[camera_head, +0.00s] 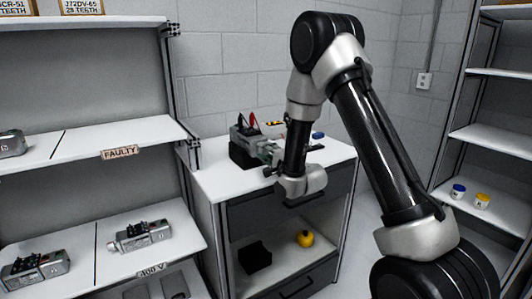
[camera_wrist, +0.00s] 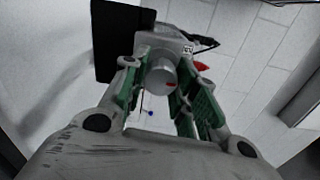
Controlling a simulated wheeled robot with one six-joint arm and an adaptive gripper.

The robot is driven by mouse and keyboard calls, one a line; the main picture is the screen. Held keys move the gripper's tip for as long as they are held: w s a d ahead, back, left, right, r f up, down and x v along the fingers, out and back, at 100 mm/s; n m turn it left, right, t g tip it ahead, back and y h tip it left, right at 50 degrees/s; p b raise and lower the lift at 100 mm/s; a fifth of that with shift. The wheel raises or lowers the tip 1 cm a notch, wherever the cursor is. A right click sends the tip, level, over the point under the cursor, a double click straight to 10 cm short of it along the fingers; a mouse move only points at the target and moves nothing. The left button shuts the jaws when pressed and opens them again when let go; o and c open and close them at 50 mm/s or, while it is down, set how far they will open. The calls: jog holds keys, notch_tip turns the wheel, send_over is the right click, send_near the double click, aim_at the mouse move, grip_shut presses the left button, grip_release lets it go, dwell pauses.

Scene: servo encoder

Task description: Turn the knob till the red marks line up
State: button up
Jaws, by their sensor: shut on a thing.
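The servo encoder (camera_head: 243,134), a grey unit with red and black leads, stands on the white cabinet top in the head view. In the wrist view its knob (camera_wrist: 160,77) is a silver cylinder with a red mark (camera_wrist: 171,85) at the right of its face. A matching second red mark cannot be made out clearly. My gripper (camera_wrist: 159,72), with green-sided fingers, is shut on the knob, one finger on each side. In the head view my gripper (camera_head: 270,151) is small and partly hidden by my arm.
The white cabinet top (camera_head: 212,180) has bare room at its front left. A blue-capped item (camera_head: 318,135) lies at its back right. A black box (camera_head: 254,256) and a yellow object (camera_head: 305,238) sit on the shelf below. Shelves stand left and right.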

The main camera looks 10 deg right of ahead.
jog(key=shift+m, duration=0.4)
jog(key=o, duration=1)
jog(key=v, duration=0.7)
jog(key=shift+s+d, duration=0.1)
jog(key=shift+s, duration=0.15)
